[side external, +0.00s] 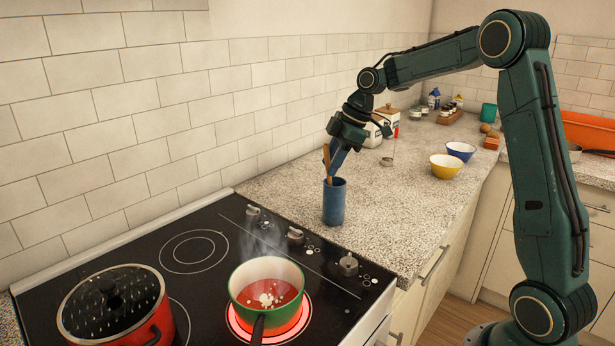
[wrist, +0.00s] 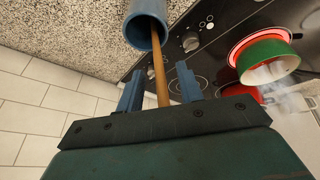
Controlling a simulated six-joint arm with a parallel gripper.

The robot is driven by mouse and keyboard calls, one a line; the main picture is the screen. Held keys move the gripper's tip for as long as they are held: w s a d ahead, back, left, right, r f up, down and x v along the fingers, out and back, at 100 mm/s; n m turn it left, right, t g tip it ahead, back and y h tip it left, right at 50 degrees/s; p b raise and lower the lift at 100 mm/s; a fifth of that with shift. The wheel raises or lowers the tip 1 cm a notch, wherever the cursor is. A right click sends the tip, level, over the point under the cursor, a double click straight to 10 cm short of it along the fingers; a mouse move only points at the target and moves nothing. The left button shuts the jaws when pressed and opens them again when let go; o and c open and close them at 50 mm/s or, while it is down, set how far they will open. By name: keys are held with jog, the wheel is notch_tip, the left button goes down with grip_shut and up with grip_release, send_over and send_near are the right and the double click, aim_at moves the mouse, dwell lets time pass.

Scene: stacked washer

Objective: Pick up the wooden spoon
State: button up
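The wooden spoon (side external: 327,160) stands in a blue cylindrical cup (side external: 334,204) on the counter beside the stove. Its upper handle sticks out above the rim; its lower part is hidden in the cup. My gripper (side external: 335,160) is above the cup, pointing down, at the height of the handle. In the wrist view, the two blue fingers of my gripper (wrist: 160,88) are apart, one on each side of the spoon handle (wrist: 161,78), with gaps on both sides. The cup (wrist: 146,26) lies beyond the fingertips.
On the stove, a green pot (side external: 266,290) with red contents steams on a glowing burner. A lidded red pot (side external: 115,308) stands at its left. A yellow bowl (side external: 445,167) and a blue bowl (side external: 461,151) are right of the cup. The tiled wall (side external: 215,130) runs behind.

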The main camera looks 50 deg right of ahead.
aim_at(330, 183)
jog(key=shift+x, duration=1.25)
grip_shut()
